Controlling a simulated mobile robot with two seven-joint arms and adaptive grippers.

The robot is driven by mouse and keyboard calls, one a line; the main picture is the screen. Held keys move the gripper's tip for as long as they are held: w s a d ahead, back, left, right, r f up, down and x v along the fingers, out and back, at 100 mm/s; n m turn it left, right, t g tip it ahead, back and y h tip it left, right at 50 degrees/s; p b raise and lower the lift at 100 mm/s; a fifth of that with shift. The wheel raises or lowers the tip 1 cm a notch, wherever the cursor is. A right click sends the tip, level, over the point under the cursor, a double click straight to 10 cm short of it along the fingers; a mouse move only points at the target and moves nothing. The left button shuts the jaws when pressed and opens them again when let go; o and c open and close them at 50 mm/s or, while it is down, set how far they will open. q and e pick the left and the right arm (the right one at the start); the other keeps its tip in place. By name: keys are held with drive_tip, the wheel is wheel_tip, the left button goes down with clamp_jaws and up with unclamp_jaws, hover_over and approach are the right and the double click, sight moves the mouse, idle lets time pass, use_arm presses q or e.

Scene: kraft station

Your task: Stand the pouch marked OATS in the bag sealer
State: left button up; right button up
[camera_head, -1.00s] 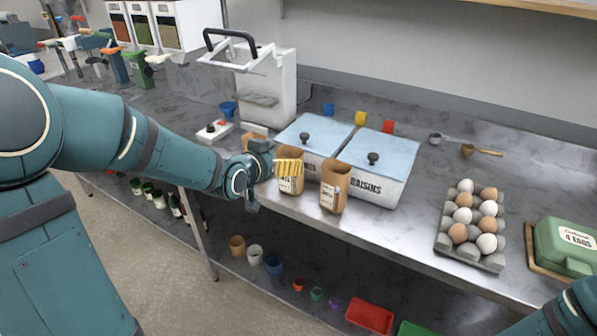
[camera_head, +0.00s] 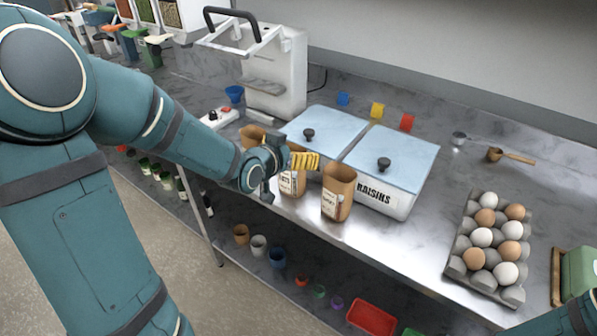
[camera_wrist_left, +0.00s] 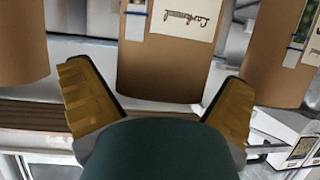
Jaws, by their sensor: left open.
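Three brown pouches stand along the bench's front edge: a left one (camera_head: 251,133) partly behind my arm, a middle one (camera_head: 291,184), and a right one (camera_head: 338,192). The labels are too small to read surely, so I cannot tell which is marked OATS. A white machine with a black handle (camera_head: 276,70), apparently the bag sealer, stands behind them. My left gripper (camera_head: 304,160) is open at the middle pouch's upper part. In the left wrist view its yellow fingers (camera_wrist_left: 155,78) are apart, with a pouch (camera_wrist_left: 165,72) between and beyond them. My right gripper is out of view.
Two white bins with blue lids (camera_head: 325,128), one marked RAISINS (camera_head: 385,195), stand just behind the pouches. An egg tray (camera_head: 455,270) sits to the right. A white switch box (camera_head: 219,117) lies left of the machine. The bench is clear between the bins and the egg tray.

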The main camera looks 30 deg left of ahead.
use_arm(q)
drive_tip(key=shift+s+r, duration=0.1)
drive_tip(key=shift+s, duration=0.25)
drive_tip(key=shift+c, duration=0.3)
drive_tip(key=c, duration=1.1)
drive_tip(key=shift+c, duration=0.3)
